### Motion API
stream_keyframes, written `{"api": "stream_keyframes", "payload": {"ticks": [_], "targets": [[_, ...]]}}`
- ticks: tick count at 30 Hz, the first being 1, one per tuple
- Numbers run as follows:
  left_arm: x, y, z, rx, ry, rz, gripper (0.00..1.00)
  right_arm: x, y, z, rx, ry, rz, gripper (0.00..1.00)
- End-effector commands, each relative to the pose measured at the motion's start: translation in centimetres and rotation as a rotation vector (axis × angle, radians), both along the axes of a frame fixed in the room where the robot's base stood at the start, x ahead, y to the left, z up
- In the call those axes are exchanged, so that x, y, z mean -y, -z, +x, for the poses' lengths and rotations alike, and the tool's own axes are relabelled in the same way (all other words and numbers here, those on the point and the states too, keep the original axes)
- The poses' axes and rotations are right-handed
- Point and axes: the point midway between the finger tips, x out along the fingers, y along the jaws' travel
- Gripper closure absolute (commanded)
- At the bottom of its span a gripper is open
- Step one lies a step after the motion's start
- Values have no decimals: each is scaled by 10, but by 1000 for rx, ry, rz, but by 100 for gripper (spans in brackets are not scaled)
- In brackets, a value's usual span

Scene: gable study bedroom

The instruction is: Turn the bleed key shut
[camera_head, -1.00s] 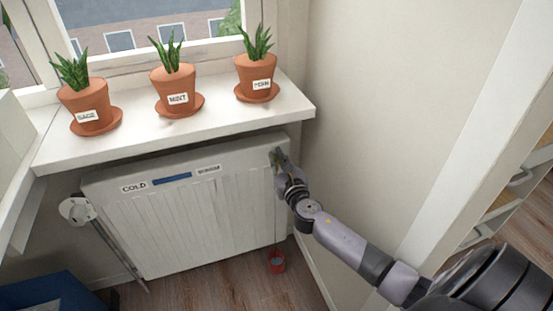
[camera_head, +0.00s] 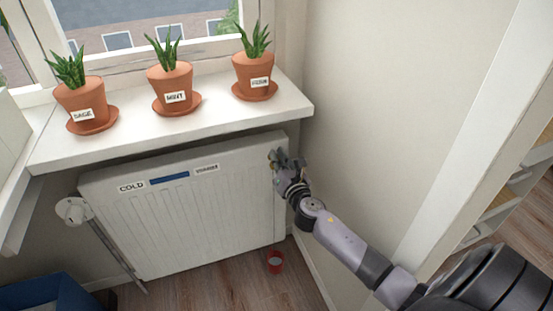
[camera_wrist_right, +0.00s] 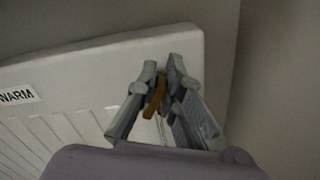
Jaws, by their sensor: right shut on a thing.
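The brass bleed key (camera_head: 272,157) is at the upper right end of the white radiator (camera_head: 190,225). In the right wrist view the key (camera_wrist_right: 156,96) shows as a tilted brass piece between the fingers. My right gripper (camera_head: 281,158) is shut on it, and its fingers (camera_wrist_right: 163,72) partly hide it. The radiator's top corner also shows in the right wrist view (camera_wrist_right: 110,58). A small red cup (camera_head: 276,264) stands on the floor below the key's end of the radiator. My left gripper is not in view.
A windowsill (camera_head: 130,140) with several potted plants overhangs the radiator. A bare wall (camera_head: 380,90) rises close to the right of my gripper. A white valve knob (camera_head: 73,210) and pipe are at the radiator's left. A dark blue box (camera_head: 45,292) is at lower left.

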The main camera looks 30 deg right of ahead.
Motion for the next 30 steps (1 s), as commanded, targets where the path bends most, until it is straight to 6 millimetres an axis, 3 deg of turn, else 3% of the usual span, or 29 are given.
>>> {"api": "stream_keyframes", "payload": {"ticks": [15,30], "targets": [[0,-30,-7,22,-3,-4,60,4,5,-1,118,-7,482,100],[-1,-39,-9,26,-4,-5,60,8,10,-2,225,-7,920,100]]}}
